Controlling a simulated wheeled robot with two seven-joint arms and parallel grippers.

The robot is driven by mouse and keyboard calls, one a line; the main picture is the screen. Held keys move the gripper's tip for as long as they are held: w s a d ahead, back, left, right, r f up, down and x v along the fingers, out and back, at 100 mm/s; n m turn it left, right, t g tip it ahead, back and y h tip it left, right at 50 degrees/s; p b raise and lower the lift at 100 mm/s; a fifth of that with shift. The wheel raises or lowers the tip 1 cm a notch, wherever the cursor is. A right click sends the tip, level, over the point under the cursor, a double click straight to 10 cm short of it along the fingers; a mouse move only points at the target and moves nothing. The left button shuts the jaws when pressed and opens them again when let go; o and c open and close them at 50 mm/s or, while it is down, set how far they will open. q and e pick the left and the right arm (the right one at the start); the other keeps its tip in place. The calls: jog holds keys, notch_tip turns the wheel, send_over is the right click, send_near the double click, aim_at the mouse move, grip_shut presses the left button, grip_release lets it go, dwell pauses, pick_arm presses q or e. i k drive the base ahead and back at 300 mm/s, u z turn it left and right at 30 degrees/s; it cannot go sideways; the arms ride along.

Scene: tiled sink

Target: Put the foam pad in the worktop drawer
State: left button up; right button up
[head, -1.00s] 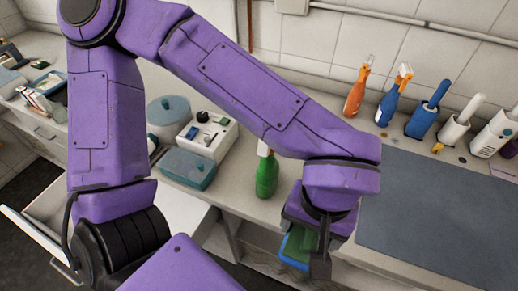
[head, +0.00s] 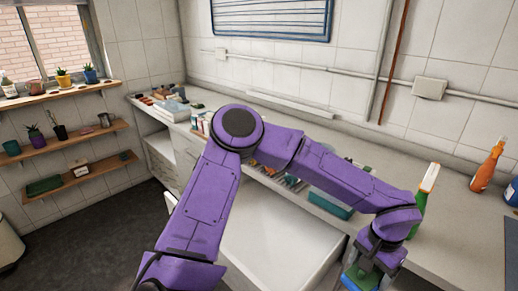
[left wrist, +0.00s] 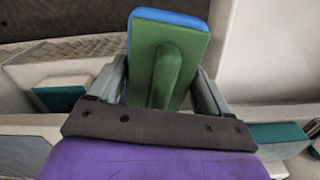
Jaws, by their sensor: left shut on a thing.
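The foam pad (head: 358,281) is green with a blue layer and shows low in the head view. It also shows in the left wrist view (left wrist: 168,60), with a raised green grip in the middle. My left gripper (head: 372,266) is shut on it and holds it in front of the worktop edge. In the wrist view the two fingers stand on either side of the green grip. A large white open drawer (head: 272,232) is pulled out below the worktop, left of the pad, partly hidden by my left arm. My right gripper is not in view.
Shelves (head: 75,140) hang on the left wall. Dark floor (head: 100,225) is open at the left.

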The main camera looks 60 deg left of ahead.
aim_at(256, 251)
jog(key=u, duration=0.55)
jog(key=k, duration=1.2)
jog(key=u, duration=1.3)
jog(key=i, duration=1.4)
jog(key=z, duration=0.3)
